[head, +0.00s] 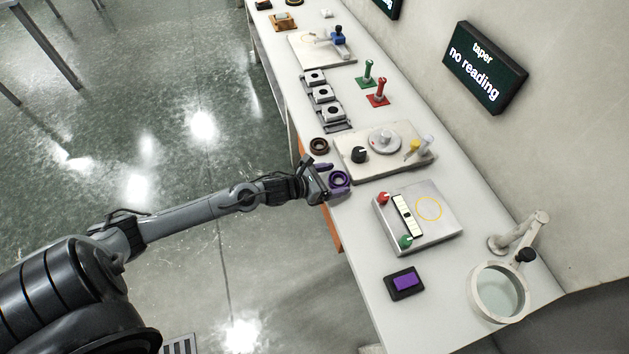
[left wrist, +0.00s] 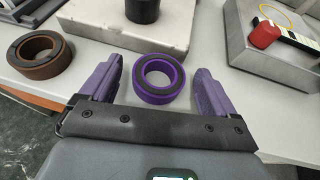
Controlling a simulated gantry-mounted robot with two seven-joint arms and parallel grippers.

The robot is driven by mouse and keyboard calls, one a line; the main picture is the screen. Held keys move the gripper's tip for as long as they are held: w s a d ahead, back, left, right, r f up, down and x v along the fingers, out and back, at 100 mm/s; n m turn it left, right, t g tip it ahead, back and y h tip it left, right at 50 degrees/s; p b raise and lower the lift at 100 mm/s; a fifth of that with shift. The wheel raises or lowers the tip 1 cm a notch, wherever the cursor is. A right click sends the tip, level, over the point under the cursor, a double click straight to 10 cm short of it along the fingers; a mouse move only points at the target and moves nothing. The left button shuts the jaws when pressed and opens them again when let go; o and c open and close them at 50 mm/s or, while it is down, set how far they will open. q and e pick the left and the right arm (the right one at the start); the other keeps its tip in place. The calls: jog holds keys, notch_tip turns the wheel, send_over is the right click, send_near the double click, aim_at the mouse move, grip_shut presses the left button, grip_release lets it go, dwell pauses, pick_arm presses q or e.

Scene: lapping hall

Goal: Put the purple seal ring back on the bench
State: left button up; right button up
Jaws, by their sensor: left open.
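The purple seal ring (head: 339,179) lies flat on the white bench (head: 372,222) near its front edge. In the left wrist view the purple seal ring (left wrist: 160,79) sits between the two purple fingers, with a gap on each side. My left gripper (head: 333,180) is open around the ring, and it also shows in the left wrist view (left wrist: 157,85). The ring looks to rest on the bench top. My right gripper is not in view.
A brown ring (head: 319,145) lies to the left, also in the left wrist view (left wrist: 40,57). A beige plate (head: 351,165) with a dial is just behind. A metal box (head: 436,236) with red and green knobs stands to the right. A purple pad (head: 405,283) lies nearer.

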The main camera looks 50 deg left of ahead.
pick_arm(q)
jog(key=p+v, duration=0.2)
jog(key=v, duration=0.9)
jog(key=s+d+m+g+y, duration=0.1)
jog(key=s+d+m+g, duration=0.3)
jog(key=m, duration=1.3)
jog(key=s+d+m+g+y, duration=0.2)
jog(key=s+d+m+g, duration=0.3)
jog(key=s+d+m, duration=0.5)
jog(key=s+m, duration=0.1)
jog(key=m, duration=0.7)
jog(key=shift+s+d+f+g, duration=0.15)
jog(key=shift+s+d+g, duration=0.1)
jog(key=shift+s+g, duration=0.1)
notch_tip(320, 180, up, 33)
jog(key=p, duration=3.3)
jog(key=shift+f, duration=0.1)
